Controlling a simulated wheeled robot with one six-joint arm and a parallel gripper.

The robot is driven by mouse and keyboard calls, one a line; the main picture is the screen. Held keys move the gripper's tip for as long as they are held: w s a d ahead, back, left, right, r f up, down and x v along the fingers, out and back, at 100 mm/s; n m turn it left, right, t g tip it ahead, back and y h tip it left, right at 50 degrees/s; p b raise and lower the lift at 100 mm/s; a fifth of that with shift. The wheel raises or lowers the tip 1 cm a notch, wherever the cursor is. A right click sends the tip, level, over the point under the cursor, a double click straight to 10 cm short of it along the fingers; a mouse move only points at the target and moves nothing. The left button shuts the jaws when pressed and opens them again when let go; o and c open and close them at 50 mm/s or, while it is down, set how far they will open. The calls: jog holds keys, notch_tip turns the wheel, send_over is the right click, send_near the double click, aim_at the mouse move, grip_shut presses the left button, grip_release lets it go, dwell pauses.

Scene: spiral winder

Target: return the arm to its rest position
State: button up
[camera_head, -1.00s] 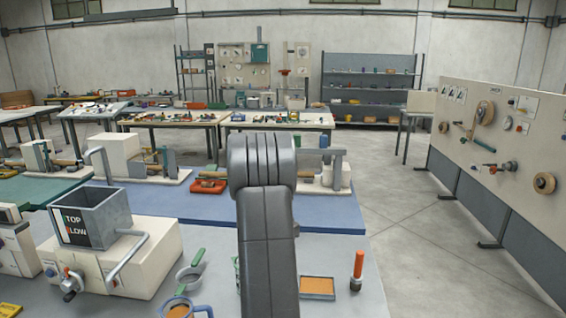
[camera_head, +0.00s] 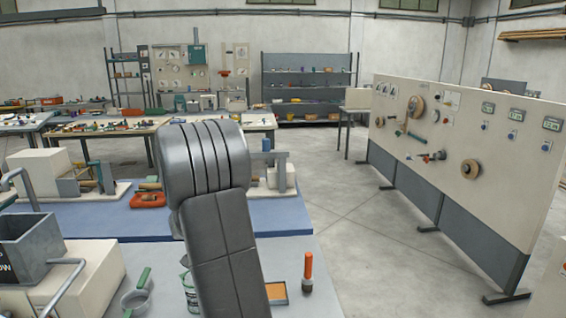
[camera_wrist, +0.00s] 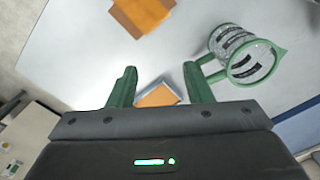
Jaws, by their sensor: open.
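My grey arm link (camera_head: 212,210) stands up in the middle of the head view, leaning a little to the left. My gripper is not visible in that view. In the wrist view my gripper (camera_wrist: 160,87) has its two green fingers well apart, with nothing held between them. It is over a pale grey tabletop (camera_wrist: 85,50). A small tray with an orange surface (camera_wrist: 158,95) shows beyond and between the fingers, and I cannot tell how far below.
A clear jug with green rim and handle (camera_wrist: 243,57) lies close to the right finger in the wrist view. A strainer (camera_head: 136,299) and an orange-handled tool (camera_head: 308,272) are on the bench. A panel board (camera_head: 465,160) stands right; open floor (camera_head: 345,225) lies between.

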jog(key=shift+s, duration=0.3)
jog(key=shift+s, duration=0.1)
